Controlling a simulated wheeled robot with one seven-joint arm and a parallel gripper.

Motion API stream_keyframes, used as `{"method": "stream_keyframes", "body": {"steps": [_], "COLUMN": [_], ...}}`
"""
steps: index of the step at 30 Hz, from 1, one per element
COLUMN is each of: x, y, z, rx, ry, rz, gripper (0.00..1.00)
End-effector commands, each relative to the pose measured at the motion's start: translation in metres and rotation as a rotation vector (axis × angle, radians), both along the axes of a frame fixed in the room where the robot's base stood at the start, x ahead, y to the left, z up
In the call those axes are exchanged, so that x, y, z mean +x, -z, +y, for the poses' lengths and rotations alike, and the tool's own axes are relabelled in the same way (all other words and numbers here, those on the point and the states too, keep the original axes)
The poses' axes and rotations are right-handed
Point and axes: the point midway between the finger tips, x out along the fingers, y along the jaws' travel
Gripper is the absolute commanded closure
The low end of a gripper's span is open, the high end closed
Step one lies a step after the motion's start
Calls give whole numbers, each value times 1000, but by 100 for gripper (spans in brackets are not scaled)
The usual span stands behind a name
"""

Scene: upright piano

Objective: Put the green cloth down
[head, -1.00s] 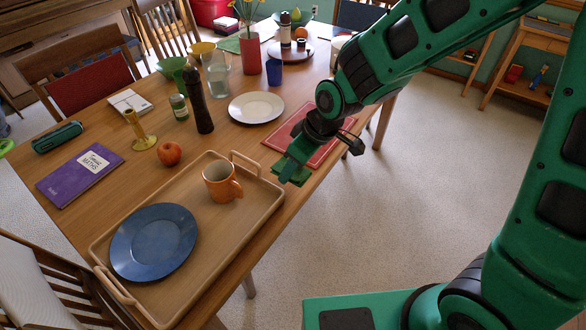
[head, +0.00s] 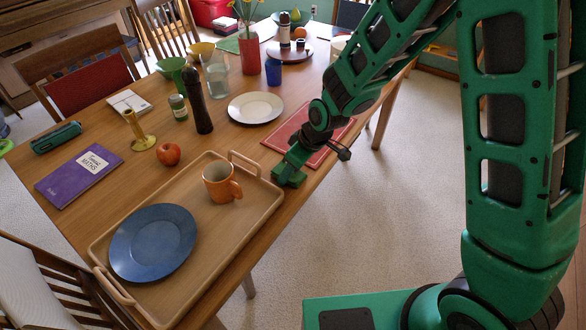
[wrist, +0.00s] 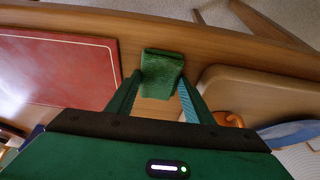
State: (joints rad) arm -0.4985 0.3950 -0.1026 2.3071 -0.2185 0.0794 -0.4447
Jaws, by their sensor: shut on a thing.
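The green cloth (wrist: 163,66) is a small folded bundle in the wrist view, held between the two fingertips of my gripper (wrist: 160,88). My gripper is shut on it. Bare wooden table top shows around the cloth, between the red placemat (wrist: 60,65) and the wooden tray (wrist: 235,78). In the head view, my gripper (head: 291,168) is low by the table's right edge, just right of the tray's corner. The cloth is hard to tell from the green gripper there. I cannot tell whether it touches the table.
The tray (head: 262,222) holds an orange mug (head: 217,182) and a blue plate (head: 152,243). The red placemat (head: 325,152) lies just beyond my gripper. A white plate (head: 256,107), a pepper mill (head: 197,105) and an apple (head: 168,153) stand farther left.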

Motion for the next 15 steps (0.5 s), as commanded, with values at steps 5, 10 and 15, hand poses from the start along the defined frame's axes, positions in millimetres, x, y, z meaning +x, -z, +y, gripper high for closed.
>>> {"method": "stream_keyframes", "body": {"steps": [5, 10, 15], "x": [0, 0, -1], "y": [1, 6, 7], "z": [0, 0, 0], "rx": [-1, -1, -1], "ry": [0, 1, -1], "rz": [1, 2, 4], "gripper": [74, 74, 34]}}
